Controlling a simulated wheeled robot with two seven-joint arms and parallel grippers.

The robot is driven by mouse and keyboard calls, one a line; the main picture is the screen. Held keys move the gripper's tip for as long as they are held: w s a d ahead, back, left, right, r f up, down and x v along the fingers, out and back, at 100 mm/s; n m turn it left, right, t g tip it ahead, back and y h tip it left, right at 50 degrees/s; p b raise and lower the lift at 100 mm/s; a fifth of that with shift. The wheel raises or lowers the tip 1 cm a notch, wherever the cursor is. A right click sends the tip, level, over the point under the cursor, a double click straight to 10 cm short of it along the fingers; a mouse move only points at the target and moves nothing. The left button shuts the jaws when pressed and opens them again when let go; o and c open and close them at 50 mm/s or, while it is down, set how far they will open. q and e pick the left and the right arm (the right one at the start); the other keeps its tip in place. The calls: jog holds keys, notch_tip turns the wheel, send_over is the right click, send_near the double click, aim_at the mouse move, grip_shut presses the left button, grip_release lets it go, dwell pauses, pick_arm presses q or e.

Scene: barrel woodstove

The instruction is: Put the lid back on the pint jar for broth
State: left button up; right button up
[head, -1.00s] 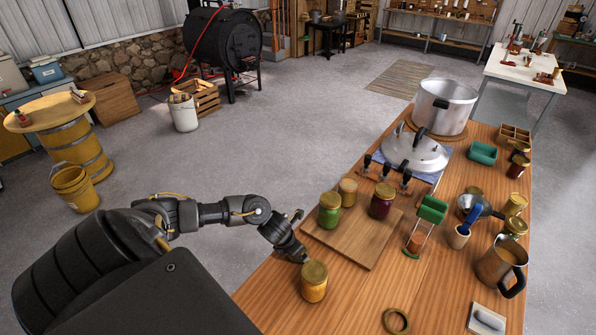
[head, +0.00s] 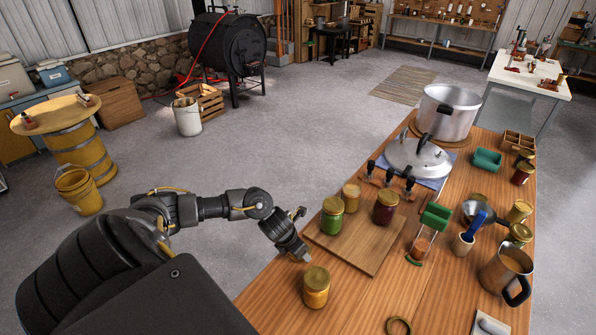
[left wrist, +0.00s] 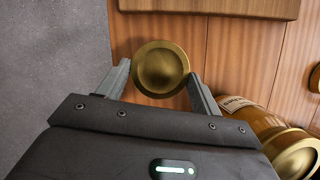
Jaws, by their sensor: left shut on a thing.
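My left gripper (head: 304,257) is low over the near left edge of the wooden table. In the left wrist view its fingers (left wrist: 160,80) are shut on a round gold lid (left wrist: 160,68), seen from above. I cannot tell whether anything is under that lid. An amber jar with a gold top (head: 316,286) stands upright just in front of the gripper. In the left wrist view this labelled jar (left wrist: 246,112) is at lower right, apart from the held lid. I cannot tell which jar is the broth pint. My right gripper is not in view.
A cutting board (head: 362,240) lies beyond the gripper, with a green jar (head: 332,220), a pale jar (head: 351,199) and a dark red jar (head: 385,209). A jar lifter (head: 432,222), a metal jug (head: 505,270) and a gold ring (head: 398,326) are to the right.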

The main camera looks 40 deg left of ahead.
pick_arm(q)
jog(key=s+a+r+b, duration=0.6)
jog(key=a+r, duration=0.3)
jog(key=a, duration=0.2)
jog(key=shift+s+a+r, duration=0.25)
jog(key=shift+s+a, duration=0.1)
jog(key=shift+s, duration=0.35)
